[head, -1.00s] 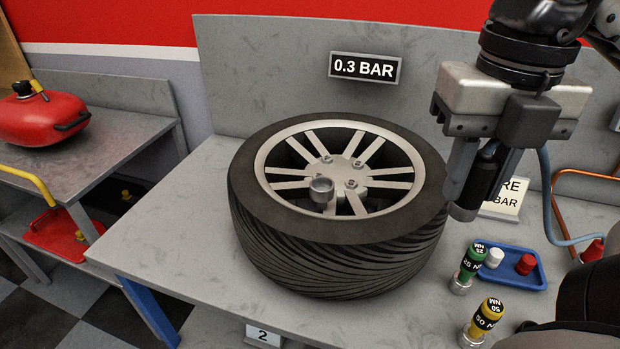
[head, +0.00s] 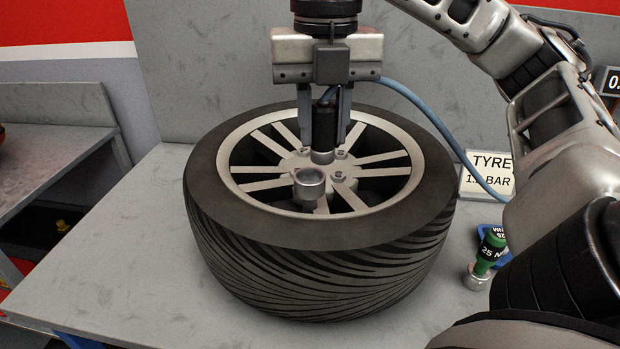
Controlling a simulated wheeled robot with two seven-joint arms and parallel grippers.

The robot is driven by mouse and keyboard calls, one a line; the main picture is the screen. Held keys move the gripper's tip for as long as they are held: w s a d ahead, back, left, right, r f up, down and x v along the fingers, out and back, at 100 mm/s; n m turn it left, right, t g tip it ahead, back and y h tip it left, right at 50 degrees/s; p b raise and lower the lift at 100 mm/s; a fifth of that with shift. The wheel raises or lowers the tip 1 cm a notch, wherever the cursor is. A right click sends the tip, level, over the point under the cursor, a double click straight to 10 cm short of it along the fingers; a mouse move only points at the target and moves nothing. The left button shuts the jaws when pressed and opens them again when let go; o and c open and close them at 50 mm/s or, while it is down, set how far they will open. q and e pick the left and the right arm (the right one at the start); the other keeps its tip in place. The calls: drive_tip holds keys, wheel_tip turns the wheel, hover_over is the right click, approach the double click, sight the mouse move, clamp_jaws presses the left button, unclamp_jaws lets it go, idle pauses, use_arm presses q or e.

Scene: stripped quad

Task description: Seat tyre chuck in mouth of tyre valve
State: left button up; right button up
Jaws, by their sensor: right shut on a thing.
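The tyre (head: 320,235) lies flat on the grey bench with its silver spoked wheel facing up. The tyre valve (head: 309,183) is a short metal cup with an open mouth, standing up from the wheel near its centre. My right gripper (head: 325,125) points down above the wheel and is shut on the tyre chuck (head: 323,128). The chuck is a black cylinder with a metal lower end, held upright. In the picture its lower end is just above and slightly right of the valve mouth, apart from it. My left gripper is not in view.
A blue hose (head: 425,112) runs from the chuck to the right, behind my arm. A sign (head: 488,174) reading TYRE stands right of the tyre. The bench's left side is clear.

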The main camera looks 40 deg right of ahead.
drive_tip(key=shift+w+f, duration=0.4)
drive_tip(key=shift+f, duration=0.1)
drive_tip(key=shift+w+a+f, duration=0.1)
drive_tip(key=shift+w+f, duration=0.35)
drive_tip(key=shift+f, duration=0.05)
drive_tip(key=shift+w+f, duration=0.15)
drive_tip(key=shift+f, duration=1.55)
drive_tip(key=shift+f, duration=0.25)
drive_tip(key=o, duration=0.9)
drive_tip(key=shift+r, duration=0.1)
drive_tip(key=shift+o, duration=0.5)
drive_tip(key=shift+r, duration=0.1)
